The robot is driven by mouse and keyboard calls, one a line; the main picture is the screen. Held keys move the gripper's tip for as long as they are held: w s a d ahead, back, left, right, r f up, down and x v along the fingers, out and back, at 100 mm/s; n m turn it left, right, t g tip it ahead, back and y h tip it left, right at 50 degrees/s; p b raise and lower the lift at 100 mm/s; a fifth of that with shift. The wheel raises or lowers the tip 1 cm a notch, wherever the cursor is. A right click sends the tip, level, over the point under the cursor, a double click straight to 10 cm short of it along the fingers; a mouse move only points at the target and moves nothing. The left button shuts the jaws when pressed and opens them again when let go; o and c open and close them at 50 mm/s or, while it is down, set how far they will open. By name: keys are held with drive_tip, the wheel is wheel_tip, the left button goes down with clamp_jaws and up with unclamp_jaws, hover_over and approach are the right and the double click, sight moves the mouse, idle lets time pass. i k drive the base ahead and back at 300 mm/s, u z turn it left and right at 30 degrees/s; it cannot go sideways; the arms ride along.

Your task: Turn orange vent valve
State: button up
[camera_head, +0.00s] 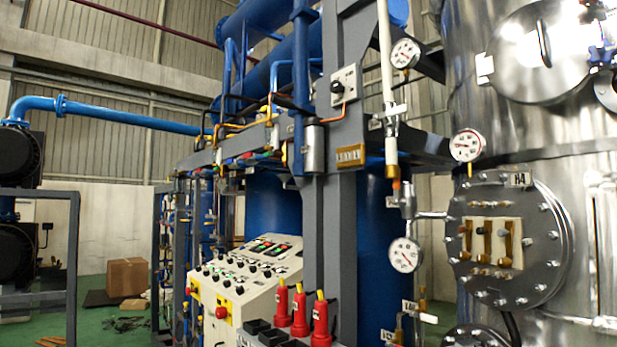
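I cannot single out an orange vent valve with certainty. A small orange fitting (396,186) sits on the vertical pipe right of the grey column, below a white pipe section. A thin bent orange pipe (344,109) runs on the upper grey frame, below a white box with a knob. Small valves with coloured handles line the grey beam further left, too small to tell apart. My gripper is not in view.
A white control panel (247,275) with several knobs stands low in the middle. Red bottles (300,312) with yellow tips stand beside it. A steel vessel (550,130) with a bolted flange fills the right. Round gauges (405,255) hang between. Green floor (110,325) shows at left.

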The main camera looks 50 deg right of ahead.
sight(396, 183)
drive_tip(key=z, duration=0.85)
drive_tip(key=i, duration=0.95)
drive_tip(key=z, duration=1)
